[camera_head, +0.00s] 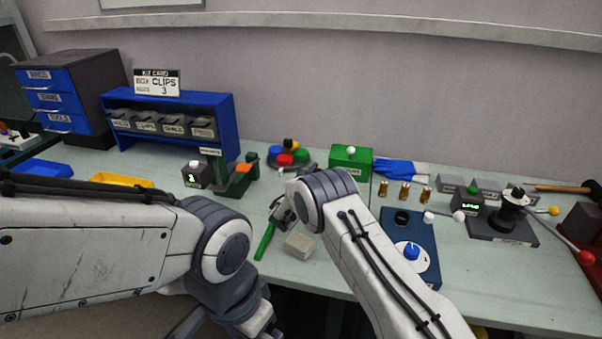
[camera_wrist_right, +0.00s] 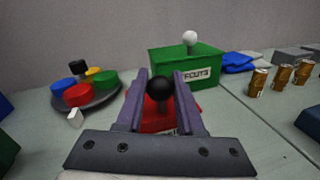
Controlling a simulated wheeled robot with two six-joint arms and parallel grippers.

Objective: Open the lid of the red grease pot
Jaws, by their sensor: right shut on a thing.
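The red grease pot (camera_wrist_right: 157,118) shows between my right gripper's fingers in the right wrist view, with a black ball knob (camera_wrist_right: 160,86) on top. My right gripper (camera_wrist_right: 162,78) is shut on the knob, with one finger on each side of it. The pot's lower front is mostly hidden by the gripper. I cannot tell whether the lid is raised. In the head view, my right arm hides the pot, and only part of the right gripper (camera_head: 283,208) shows. My left gripper (camera_head: 258,318) is partly in view at the bottom, and its fingers are unclear.
A green offcuts box (camera_head: 350,160) with a white knob stands behind the pot. A round stand of coloured pots (camera_wrist_right: 88,98) is to its left. Brass cylinders (camera_head: 404,192) stand to the right.

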